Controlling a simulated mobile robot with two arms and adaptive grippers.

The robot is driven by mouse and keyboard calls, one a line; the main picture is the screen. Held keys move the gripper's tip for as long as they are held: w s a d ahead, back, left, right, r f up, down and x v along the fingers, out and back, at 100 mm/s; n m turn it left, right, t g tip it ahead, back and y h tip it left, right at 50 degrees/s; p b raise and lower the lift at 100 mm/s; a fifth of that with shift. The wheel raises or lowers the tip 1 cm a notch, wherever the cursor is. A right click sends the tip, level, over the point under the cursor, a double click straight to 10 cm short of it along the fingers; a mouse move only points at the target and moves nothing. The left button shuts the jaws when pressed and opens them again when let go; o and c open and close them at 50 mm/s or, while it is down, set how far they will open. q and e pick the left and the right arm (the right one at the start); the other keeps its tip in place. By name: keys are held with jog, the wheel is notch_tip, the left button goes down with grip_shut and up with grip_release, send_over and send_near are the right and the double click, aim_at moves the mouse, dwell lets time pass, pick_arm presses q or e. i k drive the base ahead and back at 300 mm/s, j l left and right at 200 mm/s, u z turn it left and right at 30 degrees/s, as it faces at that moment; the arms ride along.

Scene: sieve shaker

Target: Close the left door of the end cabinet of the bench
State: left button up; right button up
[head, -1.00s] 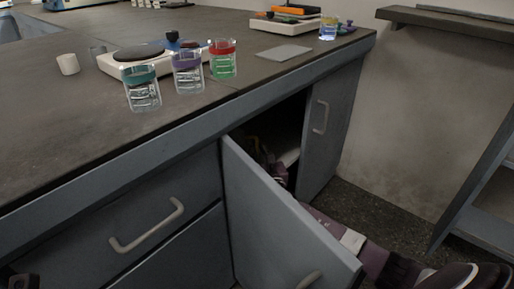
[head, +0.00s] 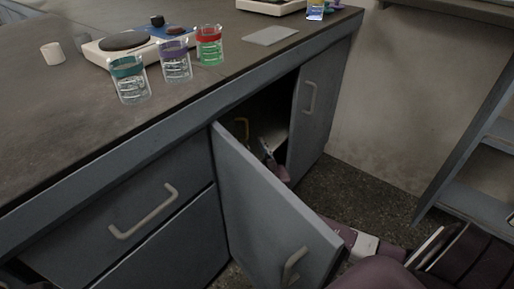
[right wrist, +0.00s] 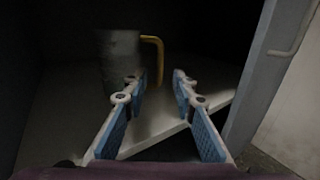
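The left door (head: 265,205) of the end cabinet stands wide open in the head view, swung out toward me, with its pale handle (head: 293,266) low on the outer face. The right door (head: 308,110) is shut. My right arm passes behind the open door, and my right gripper (head: 266,150) is at the dark cabinet opening, partly hidden by the door. In the right wrist view my right gripper (right wrist: 157,79) is open and empty, its blue-padded fingers apart. My left gripper is not seen.
Inside the cabinet is a grey cylinder (right wrist: 120,62) with a yellow handle, beyond the fingers. A shelf frame (head: 465,150) stands at the right; dark floor lies between.

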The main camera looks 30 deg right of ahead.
aim_at(277, 242)
jog(key=k, duration=2)
